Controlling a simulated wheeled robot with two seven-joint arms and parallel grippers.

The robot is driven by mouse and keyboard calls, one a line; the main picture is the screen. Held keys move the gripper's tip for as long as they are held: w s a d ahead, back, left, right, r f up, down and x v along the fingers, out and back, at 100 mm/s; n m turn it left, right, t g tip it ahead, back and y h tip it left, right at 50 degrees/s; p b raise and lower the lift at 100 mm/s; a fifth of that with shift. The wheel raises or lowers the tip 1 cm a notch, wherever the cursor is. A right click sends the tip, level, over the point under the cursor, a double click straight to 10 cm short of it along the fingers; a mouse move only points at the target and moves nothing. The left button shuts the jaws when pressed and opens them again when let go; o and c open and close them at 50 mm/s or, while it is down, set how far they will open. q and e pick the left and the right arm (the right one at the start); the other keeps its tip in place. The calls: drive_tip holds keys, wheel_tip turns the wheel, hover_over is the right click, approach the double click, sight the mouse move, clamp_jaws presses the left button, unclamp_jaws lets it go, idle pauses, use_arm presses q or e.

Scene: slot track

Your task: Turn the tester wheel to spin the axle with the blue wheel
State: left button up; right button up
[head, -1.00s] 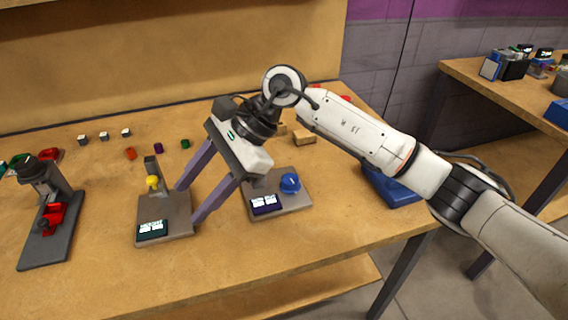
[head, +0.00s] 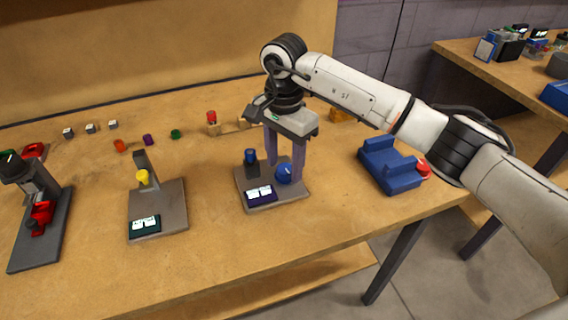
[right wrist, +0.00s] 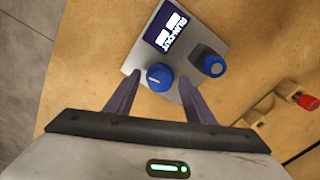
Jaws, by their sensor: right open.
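The blue tester wheel (head: 284,174) is a round knob with a white mark on a grey base plate (head: 246,185) with a small white-lettered display. It also shows in the right wrist view (right wrist: 159,77). Behind it on the same plate, a dark post carries a blue wheel (head: 251,156), seen in the wrist view too (right wrist: 213,65). The axle itself is not clear. My right gripper (head: 284,170) points down, open, its two purple-grey fingers on either side of the blue knob. A gap shows around the knob in the wrist view. My left gripper is out of view.
A similar station with a yellow knob (head: 143,178) stands to the left, and a red-and-black device (head: 40,215) farther left. A blue stand (head: 390,164) is to the right. Small coloured pieces and wooden blocks lie behind. The table front is clear.

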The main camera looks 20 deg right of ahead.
drive_tip(key=shift+f, duration=0.6)
drive_tip(key=c, duration=1.1)
drive_tip(key=shift+o, duration=0.2)
drive_tip(key=shift+m, duration=0.3)
